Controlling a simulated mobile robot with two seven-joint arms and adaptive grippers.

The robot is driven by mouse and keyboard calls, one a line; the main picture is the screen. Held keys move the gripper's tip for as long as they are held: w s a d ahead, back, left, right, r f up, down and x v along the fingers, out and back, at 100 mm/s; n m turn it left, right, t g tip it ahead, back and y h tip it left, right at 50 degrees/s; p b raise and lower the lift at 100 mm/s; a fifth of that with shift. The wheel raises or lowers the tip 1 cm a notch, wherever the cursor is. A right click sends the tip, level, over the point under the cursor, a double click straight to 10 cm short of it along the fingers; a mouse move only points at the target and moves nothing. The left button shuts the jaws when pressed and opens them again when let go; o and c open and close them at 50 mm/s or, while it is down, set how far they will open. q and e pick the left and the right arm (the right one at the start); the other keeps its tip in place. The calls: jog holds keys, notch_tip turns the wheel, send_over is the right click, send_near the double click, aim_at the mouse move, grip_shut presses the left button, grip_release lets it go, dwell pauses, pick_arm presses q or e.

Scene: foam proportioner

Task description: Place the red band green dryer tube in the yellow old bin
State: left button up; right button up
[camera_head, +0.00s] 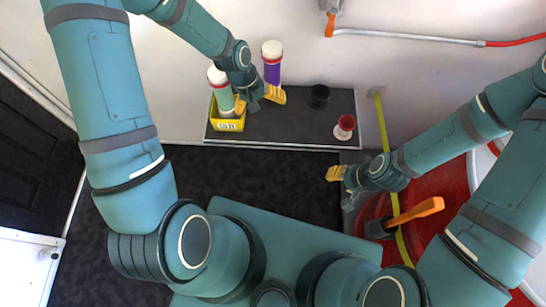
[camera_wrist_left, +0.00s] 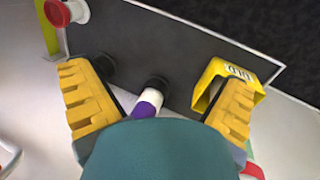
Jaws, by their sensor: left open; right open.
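The green dryer tube (camera_head: 222,98) with a white cap stands upright in the yellow bin (camera_head: 228,125) marked OLD, at the left end of the dark shelf. In the left wrist view the yellow bin (camera_wrist_left: 209,75) is at the right; a bit of green and red shows beside the right finger, mostly hidden. My left gripper (camera_head: 260,98) is open and empty just right of the bin, apart from the tube. My right gripper (camera_head: 341,176) is open and empty to the right, below the shelf's right end.
A purple tube (camera_head: 271,70) with a white cap stands behind my left gripper; it also shows in the wrist view (camera_wrist_left: 148,103). An empty black holder (camera_head: 319,96) and a red and white fitting (camera_head: 345,127) are farther right. An orange-handled valve (camera_head: 415,212) is near my right arm.

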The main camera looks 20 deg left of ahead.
pick_arm(q)
jog(key=s+d+f+m, duration=0.1)
jog(key=s+d+f, duration=0.2)
jog(key=s, duration=0.3)
jog(key=s+d+f+m, duration=0.1)
jog(key=s+d+f, duration=0.3)
jog(key=s, duration=0.2)
jog(key=shift+s+d+f+m+t, duration=0.2)
jog(key=shift+s+f+m+t, duration=0.1)
jog(key=shift+f+t, duration=0.1)
jog(key=shift+w, duration=0.1)
